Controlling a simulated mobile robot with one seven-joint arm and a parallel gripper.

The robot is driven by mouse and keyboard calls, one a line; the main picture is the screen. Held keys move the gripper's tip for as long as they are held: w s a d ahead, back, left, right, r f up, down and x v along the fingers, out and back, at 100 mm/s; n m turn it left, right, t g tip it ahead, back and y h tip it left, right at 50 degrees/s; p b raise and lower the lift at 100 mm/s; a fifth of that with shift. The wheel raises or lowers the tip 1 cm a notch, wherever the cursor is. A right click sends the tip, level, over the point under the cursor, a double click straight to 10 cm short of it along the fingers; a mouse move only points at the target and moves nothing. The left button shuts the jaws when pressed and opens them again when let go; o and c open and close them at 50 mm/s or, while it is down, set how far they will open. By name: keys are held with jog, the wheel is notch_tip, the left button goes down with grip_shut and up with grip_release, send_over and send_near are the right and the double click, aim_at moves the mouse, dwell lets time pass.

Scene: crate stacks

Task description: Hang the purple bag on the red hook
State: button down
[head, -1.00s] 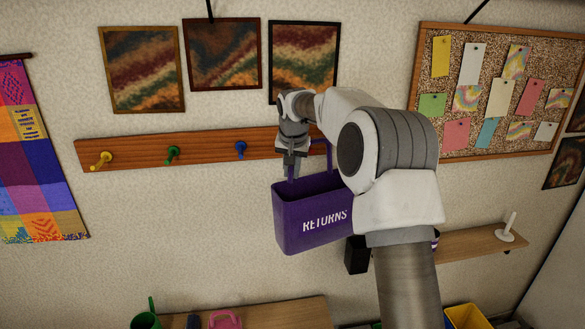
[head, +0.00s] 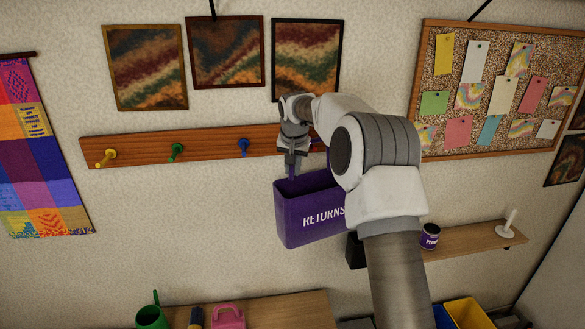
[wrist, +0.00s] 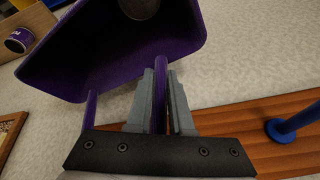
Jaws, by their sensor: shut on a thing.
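The purple bag (head: 308,213), marked "RETURNS", hangs from my gripper (head: 291,174) in front of the wall, just below the hook rail. In the wrist view my gripper (wrist: 160,85) is shut on the bag's purple handle, and the open-topped bag (wrist: 120,62) fills the upper left. Something round and pale shows inside it.
The wooden rail (head: 205,144) carries a yellow hook (head: 106,157), a green hook (head: 176,151) and a blue hook (head: 243,147). The blue hook (wrist: 282,129) also shows in the wrist view. A shelf (head: 470,241) holds a purple tin (head: 430,236) and a white holder (head: 507,226).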

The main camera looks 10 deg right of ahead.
jog(key=shift+r, duration=0.1)
jog(key=c, duration=0.7)
grip_release()
jog(key=shift+c, duration=0.2)
jog(key=d+b+v, duration=0.1)
jog(key=b+v, duration=0.1)
jog(key=v, duration=1.5)
jog(key=s+a+r+n, duration=0.1)
jog(key=s+r, duration=0.1)
jog(key=s, duration=0.7)
jog(key=s+f+n+b, duration=0.1)
jog(key=s+f, duration=0.4)
jog(key=s, duration=0.5)
jog(key=s+d+f+n+b, duration=0.1)
jog(key=s+f, duration=0.4)
jog(key=s, duration=0.6)
jog(key=s+d+f+n+t+b, duration=0.1)
jog(key=s+f, duration=0.4)
jog(key=s, duration=0.5)
jog(key=shift+s+f+b, duration=0.2)
jog(key=shift+f+b, duration=0.15)
